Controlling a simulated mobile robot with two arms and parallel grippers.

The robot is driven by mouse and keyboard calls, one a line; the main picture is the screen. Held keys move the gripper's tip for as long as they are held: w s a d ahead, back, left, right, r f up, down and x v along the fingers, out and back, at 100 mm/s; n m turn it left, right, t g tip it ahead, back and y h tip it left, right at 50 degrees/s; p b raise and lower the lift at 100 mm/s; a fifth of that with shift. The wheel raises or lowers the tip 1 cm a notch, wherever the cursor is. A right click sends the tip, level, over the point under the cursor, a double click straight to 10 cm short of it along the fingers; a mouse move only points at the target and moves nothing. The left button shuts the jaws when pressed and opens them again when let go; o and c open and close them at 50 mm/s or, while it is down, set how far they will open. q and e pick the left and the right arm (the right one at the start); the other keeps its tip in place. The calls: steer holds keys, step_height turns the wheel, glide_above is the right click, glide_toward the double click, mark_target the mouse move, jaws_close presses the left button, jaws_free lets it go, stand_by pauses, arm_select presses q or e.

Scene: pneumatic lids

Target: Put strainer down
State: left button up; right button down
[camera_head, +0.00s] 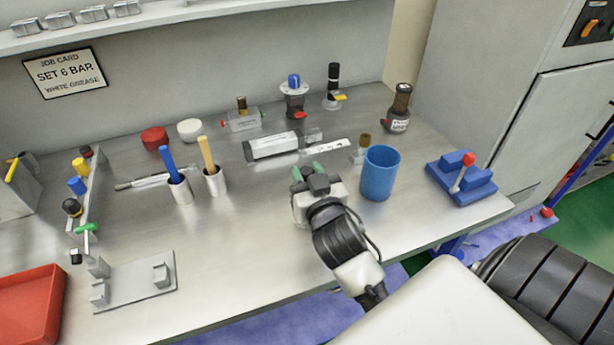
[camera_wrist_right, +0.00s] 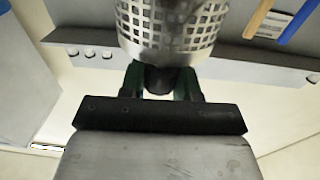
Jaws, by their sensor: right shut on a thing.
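The strainer (camera_wrist_right: 172,25) is a metal cylinder with square perforations, seen at the top middle of the right wrist view. My right gripper (camera_wrist_right: 160,80) is shut, with its green fingers on either side of the strainer's dark stub. In the head view my right gripper (camera_head: 308,172) is over the front middle of the bench, left of the blue cup. I cannot make out the strainer there, nor tell whether it touches the bench. My left gripper is not in view.
A blue cup (camera_head: 380,173) stands close right of the gripper. A blue fixture with a red knob (camera_head: 462,177) is farther right. Two small cups with handles (camera_head: 213,181) stand left. A grey bracket plate (camera_head: 134,283) lies front left. The bench (camera_head: 250,250) is bare between plate and gripper.

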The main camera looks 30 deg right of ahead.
steer(key=shift+f, duration=0.4)
steer(key=shift+f, duration=0.15)
steer(key=c, duration=0.8)
jaws_free()
